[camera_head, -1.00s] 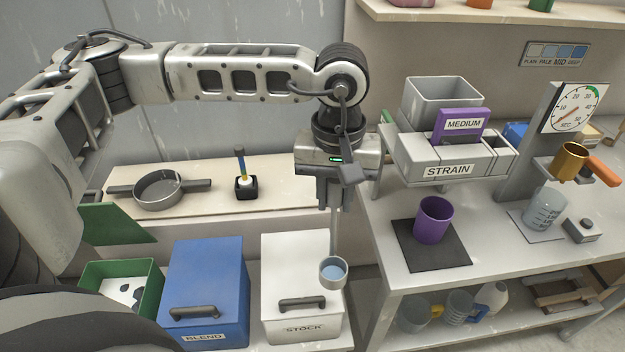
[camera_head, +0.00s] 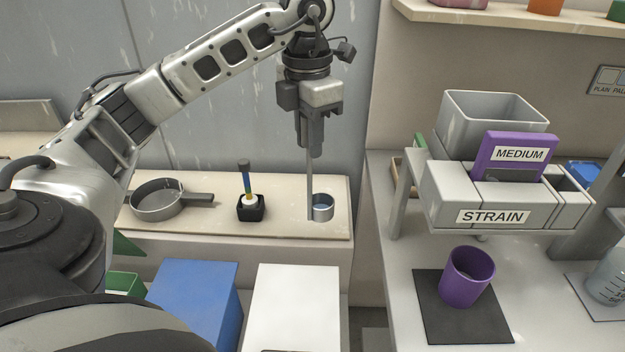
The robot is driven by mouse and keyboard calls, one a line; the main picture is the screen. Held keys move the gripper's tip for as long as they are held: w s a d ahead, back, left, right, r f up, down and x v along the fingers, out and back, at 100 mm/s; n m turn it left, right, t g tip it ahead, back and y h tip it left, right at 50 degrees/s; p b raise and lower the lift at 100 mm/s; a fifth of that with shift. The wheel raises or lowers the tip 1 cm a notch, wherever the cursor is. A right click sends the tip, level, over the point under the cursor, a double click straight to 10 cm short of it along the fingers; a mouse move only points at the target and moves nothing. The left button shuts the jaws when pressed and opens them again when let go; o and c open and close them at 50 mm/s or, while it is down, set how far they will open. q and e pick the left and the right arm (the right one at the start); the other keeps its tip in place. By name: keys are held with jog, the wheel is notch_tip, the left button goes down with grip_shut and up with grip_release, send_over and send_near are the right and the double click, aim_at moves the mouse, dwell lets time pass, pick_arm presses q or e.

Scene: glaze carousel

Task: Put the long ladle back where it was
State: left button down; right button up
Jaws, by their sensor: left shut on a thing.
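The long ladle (camera_head: 310,178) has a thin upright handle and a small grey cup (camera_head: 323,207) with bluish liquid or lining inside. My left gripper (camera_head: 311,150) is shut on the top of its handle and points straight down. The ladle hangs upright over the right end of the pale back shelf (camera_head: 285,222). Its cup is at or just above the shelf surface; I cannot tell whether it touches. My right gripper does not show.
On the same shelf stand a grey pan (camera_head: 158,203) and a brush in a black holder (camera_head: 250,208). In front are a blue box (camera_head: 195,295) and a white box (camera_head: 295,305). To the right are the STRAIN stand (camera_head: 470,212) and a purple cup (camera_head: 467,277) on a dark mat.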

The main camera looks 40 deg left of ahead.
pick_arm(q)
jog(key=w+a+f+p, duration=0.2)
jog(key=w+a+f, duration=0.6)
jog(key=f, duration=0.4)
jog(key=shift+a, duration=0.4)
jog(key=shift+f, duration=0.2)
jog(key=c, duration=1.2)
grip_release()
notch_tip(320, 180, up, 12)
jog(key=shift+s+r, duration=0.1)
jog(key=shift+r, duration=0.1)
